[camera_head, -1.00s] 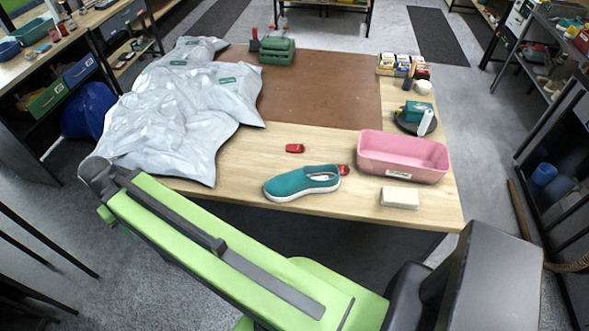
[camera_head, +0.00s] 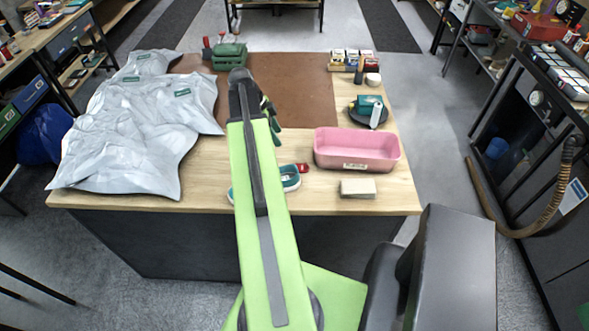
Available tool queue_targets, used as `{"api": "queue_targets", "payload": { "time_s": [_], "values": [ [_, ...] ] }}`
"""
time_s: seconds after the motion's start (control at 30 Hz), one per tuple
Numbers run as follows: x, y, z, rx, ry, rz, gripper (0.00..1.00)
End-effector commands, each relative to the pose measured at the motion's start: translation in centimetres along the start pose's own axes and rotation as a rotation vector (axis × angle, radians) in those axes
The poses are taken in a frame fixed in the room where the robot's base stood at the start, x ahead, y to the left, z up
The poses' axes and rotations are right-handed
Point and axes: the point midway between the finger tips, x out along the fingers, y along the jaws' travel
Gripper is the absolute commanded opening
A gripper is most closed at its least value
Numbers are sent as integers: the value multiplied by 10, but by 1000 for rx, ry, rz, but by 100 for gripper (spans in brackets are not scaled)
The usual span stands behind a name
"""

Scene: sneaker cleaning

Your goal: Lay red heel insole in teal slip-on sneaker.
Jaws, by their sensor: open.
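The teal slip-on sneaker (camera_head: 290,180) with a white sole stands near the front edge of the table. My arm hides its middle, so only its right end and a sliver on the left show. A small red piece (camera_head: 303,168) lies just behind its right end; I cannot tell whether this is the red heel insole. A second red piece, seen earlier behind the sneaker, is now hidden by my arm. My gripper (camera_head: 271,113) is partly hidden behind the arm's far end, over the table beyond the sneaker. It is open, with nothing seen in it.
A pink bin (camera_head: 357,151) and a pale block (camera_head: 357,188) stand right of the sneaker. Grey plastic bags (camera_head: 130,130) cover the table's left side.

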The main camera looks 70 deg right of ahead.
Motion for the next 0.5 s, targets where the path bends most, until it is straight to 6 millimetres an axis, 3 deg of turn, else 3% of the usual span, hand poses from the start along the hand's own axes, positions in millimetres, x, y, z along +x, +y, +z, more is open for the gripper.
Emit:
{"api": "queue_targets", "payload": {
  "time_s": [0.03,0.13,0.33,0.5],
  "values": [
    [5,0,-20,31,-1,13,52],
    [11,1,-37,59,-1,25,52],
    [16,2,-35,59,-1,25,52],
    [42,3,-32,58,-1,24,52]
  ]
}}
